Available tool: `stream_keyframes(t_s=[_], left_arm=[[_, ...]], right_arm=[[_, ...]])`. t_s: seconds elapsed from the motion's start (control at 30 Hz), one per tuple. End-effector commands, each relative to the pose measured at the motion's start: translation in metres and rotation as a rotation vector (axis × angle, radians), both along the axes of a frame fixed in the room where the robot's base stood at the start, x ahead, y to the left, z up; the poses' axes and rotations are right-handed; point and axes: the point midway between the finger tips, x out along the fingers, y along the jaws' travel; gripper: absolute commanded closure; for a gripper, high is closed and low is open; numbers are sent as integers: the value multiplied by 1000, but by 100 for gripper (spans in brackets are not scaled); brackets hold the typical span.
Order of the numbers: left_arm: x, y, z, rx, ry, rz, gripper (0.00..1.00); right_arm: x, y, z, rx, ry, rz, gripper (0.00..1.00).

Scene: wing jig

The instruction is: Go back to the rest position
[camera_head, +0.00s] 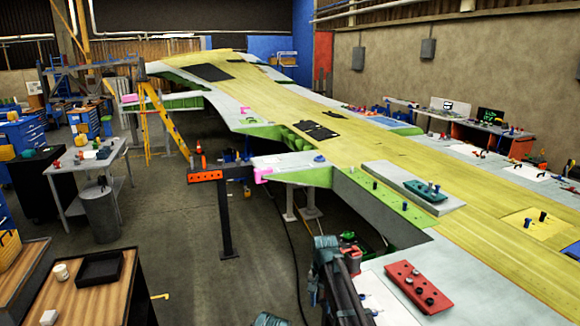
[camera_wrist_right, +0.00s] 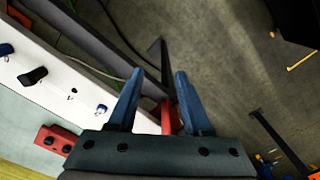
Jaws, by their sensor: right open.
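My right gripper (camera_head: 328,258) is at the bottom middle of the head view, over the floor beside the near edge of the wing jig (camera_head: 470,270). In the right wrist view the two blue fingers of this gripper (camera_wrist_right: 156,85) are apart. A red part (camera_wrist_right: 167,115) shows between them; I cannot tell how far behind them it lies. The red plate with dark knobs (camera_head: 418,286) lies on the jig to the right of the gripper, and it also shows in the right wrist view (camera_wrist_right: 52,142).
A teal plate (camera_head: 426,191) lies on the wing. A grey table (camera_head: 62,165), a bin (camera_head: 101,212) and a wooden bench with a black tray (camera_head: 99,268) stand at the left. An orange beam on a post (camera_head: 206,176) stands mid-scene. Open floor (camera_head: 200,290) lies left of my right arm.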

Motion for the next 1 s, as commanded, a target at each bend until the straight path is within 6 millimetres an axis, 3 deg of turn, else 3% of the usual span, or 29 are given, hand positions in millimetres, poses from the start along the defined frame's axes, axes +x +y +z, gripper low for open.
stream_keyframes(t_s=[0.37,0.47,0.7,0.8,1.0], left_arm=[[0,0,-50,1,-1,-4,50],[0,0,-70,0,-1,-6,50],[0,0,-140,2,-2,-12,50],[0,0,-161,1,-2,-14,50],[1,0,-182,2,-3,-18,50]], right_arm=[[-71,19,-50,-22,13,203,50],[-99,25,-70,-31,19,290,50],[-203,36,-139,-63,45,604,50],[-237,37,-160,-73,55,723,50],[-275,36,-180,-87,71,865,50]])
